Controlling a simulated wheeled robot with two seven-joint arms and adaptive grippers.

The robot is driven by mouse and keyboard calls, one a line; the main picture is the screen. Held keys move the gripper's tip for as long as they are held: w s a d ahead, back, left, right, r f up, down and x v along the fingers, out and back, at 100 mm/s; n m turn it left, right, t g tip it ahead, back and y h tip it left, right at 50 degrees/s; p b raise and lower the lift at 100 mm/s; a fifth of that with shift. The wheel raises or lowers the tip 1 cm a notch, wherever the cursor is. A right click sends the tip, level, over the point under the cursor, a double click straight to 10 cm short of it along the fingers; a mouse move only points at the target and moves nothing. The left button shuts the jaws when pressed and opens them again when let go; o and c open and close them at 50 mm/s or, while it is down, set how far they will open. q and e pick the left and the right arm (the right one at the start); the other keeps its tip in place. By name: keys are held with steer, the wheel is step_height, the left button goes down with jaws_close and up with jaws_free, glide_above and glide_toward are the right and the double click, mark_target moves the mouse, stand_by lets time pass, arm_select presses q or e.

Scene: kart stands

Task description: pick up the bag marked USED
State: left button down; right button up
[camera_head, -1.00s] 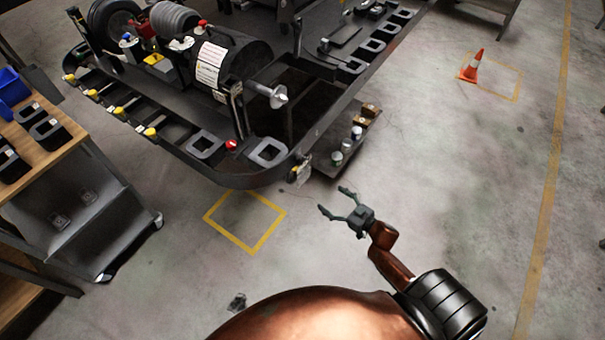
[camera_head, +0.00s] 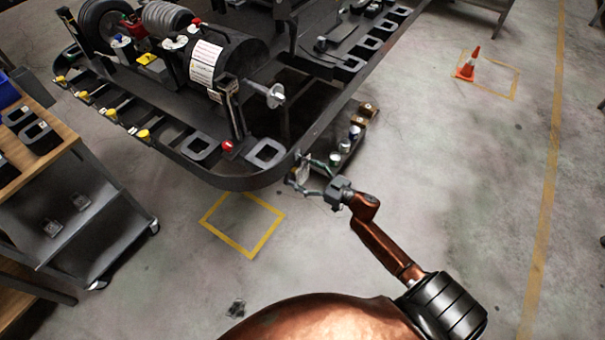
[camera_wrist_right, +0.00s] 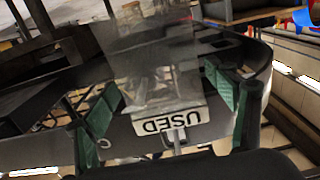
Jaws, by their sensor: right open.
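The bag marked USED (camera_wrist_right: 155,75) is a clear, see-through bag with a white label that reads upside down in the right wrist view. It hangs from a small hook at the corner of the dark kart stand (camera_head: 232,181); in the head view the bag (camera_head: 304,171) is small and partly hidden by my gripper. My right gripper (camera_head: 301,176) is open at that corner. In the right wrist view its green-padded fingers (camera_wrist_right: 168,112) stand on either side of the bag, with the bag between them. My left gripper is not in view.
Small cans (camera_head: 345,146) and brown boxes (camera_head: 367,111) sit on a low shelf just right of the bag. A wooden-topped cart (camera_head: 50,133) stands at the left. An orange cone (camera_head: 467,68) is far right. Open floor lies right of the stand.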

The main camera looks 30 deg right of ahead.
steer(key=shift+c, duration=0.6)
steer(key=c, duration=0.5)
steer(key=shift+r, duration=0.15)
